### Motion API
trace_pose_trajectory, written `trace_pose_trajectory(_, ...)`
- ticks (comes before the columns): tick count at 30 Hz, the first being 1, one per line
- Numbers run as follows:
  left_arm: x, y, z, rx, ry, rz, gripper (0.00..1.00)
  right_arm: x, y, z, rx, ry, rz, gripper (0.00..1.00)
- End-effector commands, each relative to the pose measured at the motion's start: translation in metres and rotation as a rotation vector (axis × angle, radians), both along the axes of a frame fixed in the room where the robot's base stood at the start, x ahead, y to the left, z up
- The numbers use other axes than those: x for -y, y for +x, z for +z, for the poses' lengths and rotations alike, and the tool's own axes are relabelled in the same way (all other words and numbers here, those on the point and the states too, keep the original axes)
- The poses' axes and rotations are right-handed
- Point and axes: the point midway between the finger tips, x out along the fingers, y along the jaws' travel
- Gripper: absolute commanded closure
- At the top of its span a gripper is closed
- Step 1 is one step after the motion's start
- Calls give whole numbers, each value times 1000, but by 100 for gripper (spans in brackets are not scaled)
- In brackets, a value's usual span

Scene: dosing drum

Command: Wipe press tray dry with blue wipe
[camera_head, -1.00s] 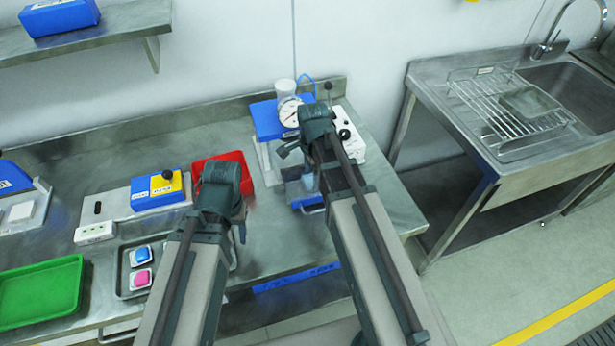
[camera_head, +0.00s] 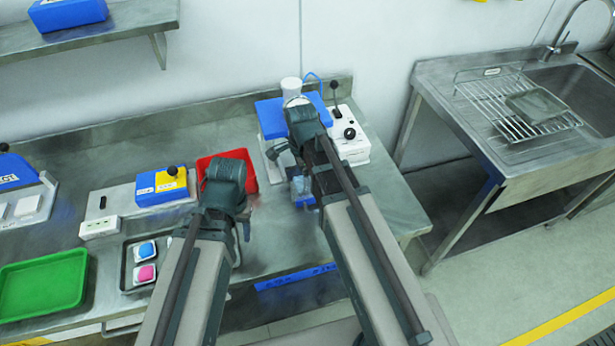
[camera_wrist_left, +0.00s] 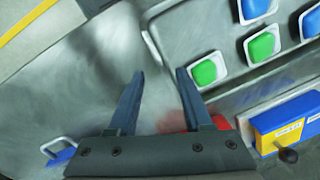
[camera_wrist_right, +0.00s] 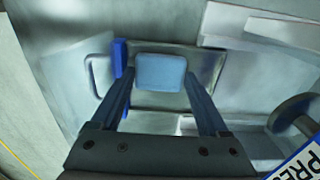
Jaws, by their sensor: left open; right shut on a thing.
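The blue wipe (camera_wrist_right: 160,73) shows as a light-blue pad in the right wrist view, with the fingers of my right gripper (camera_wrist_right: 165,108) on both sides of it. The gripper is shut on it. The press tray (camera_wrist_right: 214,62) is a grey metal surface under and around the wipe. I cannot tell whether wipe and tray touch. In the head view my right gripper (camera_head: 301,180) is at the blue-topped press (camera_head: 271,118), and my arm hides part of it. My left gripper (camera_wrist_left: 160,95) is open and empty above the bench, left of the press in the head view.
A red bin (camera_head: 249,170) stands behind my left gripper. A metal tray (camera_head: 132,283) with coloured pads, a green tray (camera_head: 42,284) and a blue-yellow device (camera_head: 162,187) are to the left. A white control box (camera_head: 353,140) stands right of the press. A sink (camera_head: 562,90) is far right.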

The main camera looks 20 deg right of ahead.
Motion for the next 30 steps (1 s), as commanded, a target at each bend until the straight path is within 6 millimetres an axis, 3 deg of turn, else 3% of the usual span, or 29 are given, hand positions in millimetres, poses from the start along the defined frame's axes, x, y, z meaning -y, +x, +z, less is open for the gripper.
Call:
trace_pose_trajectory(8, 0, 0, -1, 0, 0, 0, 50, 1, 0, -1, 0, 6, 1, 92)
trace_pose_trajectory(30, 0, 0, 2, 0, 0, 0, 50, 40, 1, 2, 0, 2, 0, 92)
